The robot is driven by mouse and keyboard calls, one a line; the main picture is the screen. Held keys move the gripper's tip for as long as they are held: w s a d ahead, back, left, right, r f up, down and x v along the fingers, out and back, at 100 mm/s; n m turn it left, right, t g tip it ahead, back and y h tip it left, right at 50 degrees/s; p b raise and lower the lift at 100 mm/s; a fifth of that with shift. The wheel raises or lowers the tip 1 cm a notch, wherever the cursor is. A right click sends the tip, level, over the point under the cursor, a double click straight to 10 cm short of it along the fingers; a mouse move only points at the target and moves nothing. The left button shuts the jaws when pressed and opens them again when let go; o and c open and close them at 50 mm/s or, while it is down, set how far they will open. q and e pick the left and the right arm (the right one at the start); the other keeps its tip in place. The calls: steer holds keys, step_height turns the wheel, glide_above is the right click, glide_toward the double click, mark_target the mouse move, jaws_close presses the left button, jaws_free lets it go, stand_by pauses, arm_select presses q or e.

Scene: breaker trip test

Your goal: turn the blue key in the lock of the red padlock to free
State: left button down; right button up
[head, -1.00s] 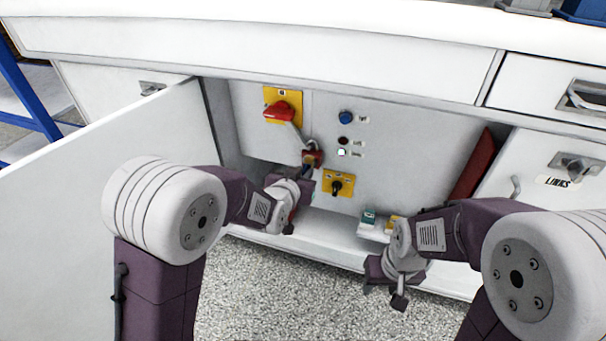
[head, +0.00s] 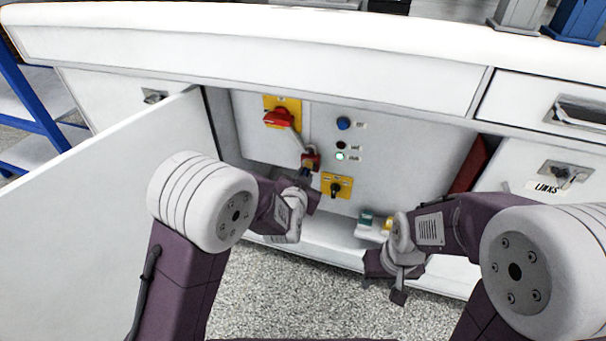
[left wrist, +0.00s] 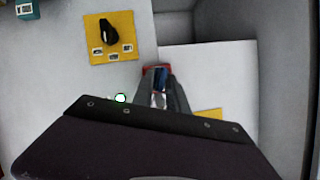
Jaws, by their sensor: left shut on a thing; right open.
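The red padlock (head: 312,161) hangs by a grey shackle below the red rotary handle (head: 277,118) on its yellow plate. In the left wrist view the padlock (left wrist: 153,69) shows just beyond my fingertips. My left gripper (head: 304,177) is at the padlock's underside. In the left wrist view its fingers (left wrist: 161,82) are shut on the blue key (left wrist: 161,75), which is at the padlock. How far the key is turned or inserted cannot be told. My right gripper (head: 384,284) is open and empty, low in front of the cabinet.
A yellow plate with a black knob (head: 336,189) is close right of the padlock. A blue button (head: 343,123) and a lit green lamp (head: 340,156) are above it. The open white door (head: 100,190) stands left. Small green and yellow items are on the ledge (head: 330,238).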

stand_by(0.3)
arm_select(q)
steer(key=shift+r+m+p, duration=0.1)
steer(key=shift+m+p, duration=0.3)
steer(key=shift+p, duration=0.15)
steer(key=shift+m+y+p, duration=0.3)
steer(key=shift+f+t, duration=0.2)
steer(key=shift+t, duration=0.1)
